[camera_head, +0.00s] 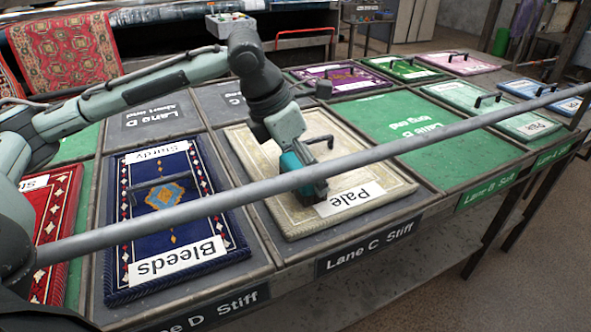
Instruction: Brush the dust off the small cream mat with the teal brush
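The small cream mat (345,137) lies flat in the Lane C area, with a white "Pale" label (352,196) on its near part and a dark handle (320,141) on it. My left arm reaches in from the left over the mat. My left gripper (304,181) points down at the mat's middle, low over it or touching it. A teal part, seemingly the teal brush (290,161), shows at the arm's end. I cannot make out the separate fingers or the bristles. The mat looks faintly speckled; dust is too small to tell. My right gripper is not in view.
A blue "Bleeds" mat (196,200) lies left of the cream mat. An empty green Lane B area (418,120) lies right. A grey rail (420,137) crosses the view in front of the mats. More handled mats lie behind at right.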

